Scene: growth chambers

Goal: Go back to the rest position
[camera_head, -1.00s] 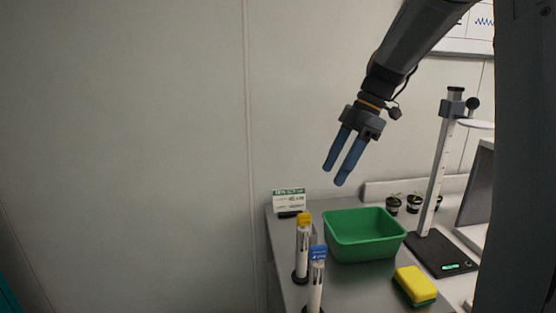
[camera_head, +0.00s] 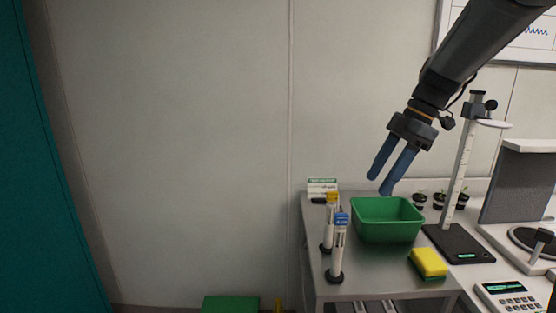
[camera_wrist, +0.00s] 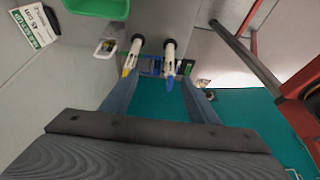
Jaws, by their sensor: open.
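My gripper (camera_head: 381,181) is open and empty, with two blue fingers pointing down. In the head view it hangs in the air above and in front of the green tub (camera_head: 385,221), apart from it. In the wrist view the fingers (camera_wrist: 153,92) reach away from the camera with a gap between them. Nothing is held between them.
A teal panel (camera_head: 45,180) stands at left. Bare wall lies between.

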